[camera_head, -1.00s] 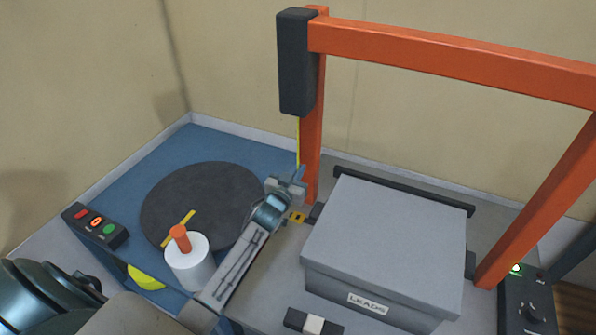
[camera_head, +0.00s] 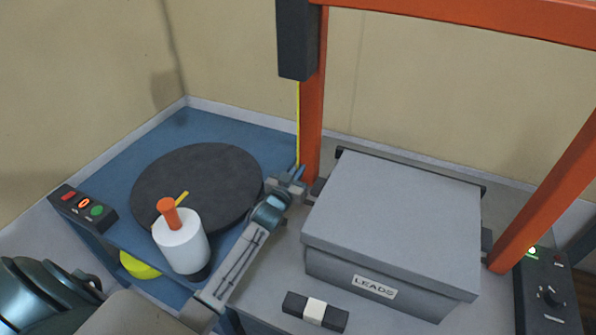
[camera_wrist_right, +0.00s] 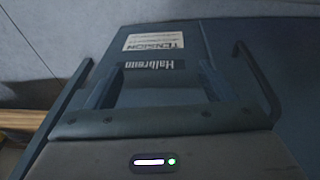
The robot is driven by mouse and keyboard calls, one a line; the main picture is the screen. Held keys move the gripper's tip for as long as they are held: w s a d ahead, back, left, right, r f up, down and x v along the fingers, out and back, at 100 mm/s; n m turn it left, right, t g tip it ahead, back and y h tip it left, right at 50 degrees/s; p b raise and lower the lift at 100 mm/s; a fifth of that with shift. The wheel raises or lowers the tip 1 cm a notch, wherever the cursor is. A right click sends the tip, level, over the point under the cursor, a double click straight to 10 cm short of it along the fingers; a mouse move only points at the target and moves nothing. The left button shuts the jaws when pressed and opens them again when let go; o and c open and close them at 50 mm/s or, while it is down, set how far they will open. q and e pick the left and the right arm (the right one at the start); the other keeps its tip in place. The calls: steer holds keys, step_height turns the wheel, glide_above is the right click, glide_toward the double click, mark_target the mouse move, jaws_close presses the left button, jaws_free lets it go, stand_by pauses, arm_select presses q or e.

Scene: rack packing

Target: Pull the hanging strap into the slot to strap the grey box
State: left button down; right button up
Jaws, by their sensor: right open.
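The yellow strap (camera_head: 298,125) hangs from a dark housing (camera_head: 297,40) on the orange arch (camera_head: 312,120). Its lower end meets my left gripper (camera_head: 294,178), whose jaws are too small to tell if they are shut on it. The slot area by the left side of the grey box is hidden behind this gripper. The grey box (camera_head: 390,205), lidded and labelled LEADS, stands under the arch. My right gripper (camera_wrist_right: 160,85) shows in the right wrist view, open, facing a dark surface with a TENSION label (camera_wrist_right: 153,42).
A button panel (camera_head: 83,208) is at left and a control box (camera_head: 548,295) at right. A small black-and-white block (camera_head: 315,311) lies before the box.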

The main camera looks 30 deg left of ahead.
arm_select(q)
steer(key=shift+f+b, duration=0.4)
steer(key=shift+f, duration=0.3)
arm_select(e)
steer(key=shift+w+a+r, duration=0.1)
steer(key=shift+w+r, duration=0.15)
steer(key=shift+r, duration=0.8)
steer(key=shift+w+a+r, duration=0.1)
steer(key=shift+w+r, duration=0.1)
steer(key=shift+r, duration=0.8)
arm_select(q)
steer(key=c, duration=1.6)
jaws_free()
steer(key=s+b, duration=0.1)
steer(key=s, duration=0.6)
steer(key=s+b, duration=0.1)
steer(key=s, duration=0.3)
steer(key=shift+d+b, duration=0.35)
arm_select(e)
step_height(320, 180, up, 9)
steer(key=t, duration=0.1)
steer(key=shift+s+a, duration=0.2)
steer(key=shift+a, duration=0.15)
steer(key=shift+f, duration=0.15)
